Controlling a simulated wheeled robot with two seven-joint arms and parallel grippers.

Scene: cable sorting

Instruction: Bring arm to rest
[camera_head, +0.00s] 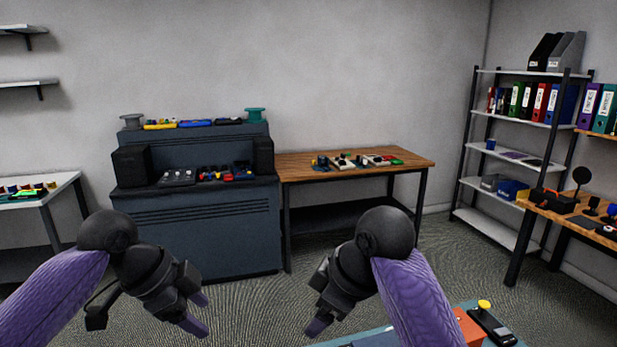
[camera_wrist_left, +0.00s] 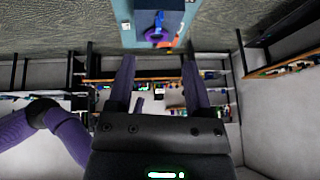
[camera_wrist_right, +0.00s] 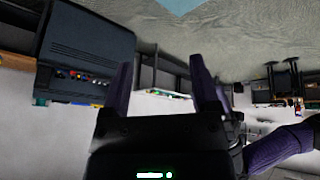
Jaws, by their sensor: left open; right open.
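My left gripper (camera_head: 203,314) hangs over the floor at the lower left of the head view. In the left wrist view its two purple fingers (camera_wrist_left: 158,85) are apart with nothing between them. My right gripper (camera_head: 312,307) hangs over the floor at the lower middle of the head view. In the right wrist view its fingers (camera_wrist_right: 158,90) are also apart and empty. Both arms are bent, with the grippers turned towards each other and apart. Neither gripper touches anything that I can see.
A dark cabinet (camera_head: 200,230) with small coloured items stands ahead, beside a wooden table (camera_head: 415,160). A blue-topped table (camera_head: 375,337) with an orange object (camera_head: 468,328) is close at the lower right. A shelf rack (camera_head: 500,216) stands at the right. Carpet floor (camera_head: 255,310) lies between the grippers.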

